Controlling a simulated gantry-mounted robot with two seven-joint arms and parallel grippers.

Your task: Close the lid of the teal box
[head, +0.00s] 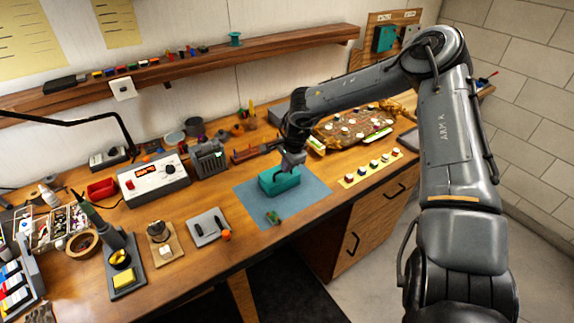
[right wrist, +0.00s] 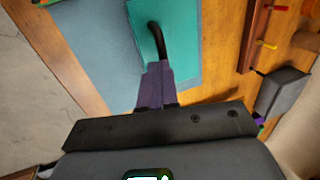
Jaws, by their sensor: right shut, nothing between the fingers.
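The teal box (head: 279,183) sits on the blue-grey mat (head: 312,196) on the workbench. My right gripper (head: 290,165) reaches down to the top of the box from behind. In the right wrist view my gripper (right wrist: 155,85) is shut and empty, with its purple fingers together. They point at a flat teal surface of the box (right wrist: 182,40). A dark curved piece (right wrist: 157,42) shows against that surface, right by the fingertips. I cannot tell whether the fingers touch the box, nor how far its lid is shut. My left gripper is out of view.
A small green item (head: 273,217) lies on the mat in front of the box. A grey tray (head: 208,228) is to the left, a yellow strip of buttons (head: 370,168) to the right. A brown board (head: 350,128) lies behind. The mat's right side is clear.

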